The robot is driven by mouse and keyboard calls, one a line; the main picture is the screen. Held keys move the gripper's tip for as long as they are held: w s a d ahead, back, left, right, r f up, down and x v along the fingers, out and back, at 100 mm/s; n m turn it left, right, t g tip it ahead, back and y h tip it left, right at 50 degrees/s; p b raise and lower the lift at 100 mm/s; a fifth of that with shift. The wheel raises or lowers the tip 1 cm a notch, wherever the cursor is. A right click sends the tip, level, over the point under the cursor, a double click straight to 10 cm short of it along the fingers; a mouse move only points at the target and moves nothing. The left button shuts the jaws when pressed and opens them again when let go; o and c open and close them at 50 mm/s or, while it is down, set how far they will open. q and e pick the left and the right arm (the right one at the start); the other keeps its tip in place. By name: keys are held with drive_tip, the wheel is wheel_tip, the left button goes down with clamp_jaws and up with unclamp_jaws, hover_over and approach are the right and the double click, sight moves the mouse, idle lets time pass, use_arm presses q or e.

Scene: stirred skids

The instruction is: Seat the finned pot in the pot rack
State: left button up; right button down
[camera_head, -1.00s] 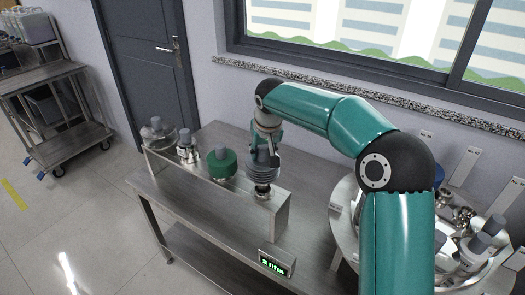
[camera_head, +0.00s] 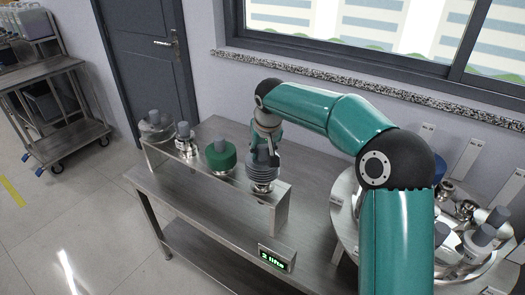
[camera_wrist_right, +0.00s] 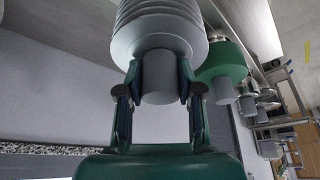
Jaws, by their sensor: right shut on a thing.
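The finned pot (camera_head: 262,173) is grey with stacked round fins and sits at the right end of the pot rack (camera_head: 280,201), a raised metal shelf on the bench. Its lower end is at the rack's top; I cannot tell whether it is fully down. My right gripper (camera_head: 265,150) is above it, shut on its grey top knob. In the right wrist view the two fingers (camera_wrist_right: 160,92) clasp the knob of the finned pot (camera_wrist_right: 160,28) from both sides. My left gripper is not in view.
A green pot (camera_head: 221,157) stands close left of the finned pot, then a small silver pot (camera_head: 186,141) and a clear-looking pot (camera_head: 155,126). A round tray (camera_head: 345,206) with several parts is at right. A small display (camera_head: 275,258) is on the bench's front.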

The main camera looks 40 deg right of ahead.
sight(263, 160)
drive_tip(key=shift+f, duration=0.15)
drive_tip(key=shift+f+b, duration=1.15)
drive_tip(key=shift+f, duration=0.25)
drive_tip(key=c, duration=0.7)
unclamp_jaws()
drive_tip(key=v, duration=1.2)
drive_tip(key=shift+s+a+f, duration=0.1)
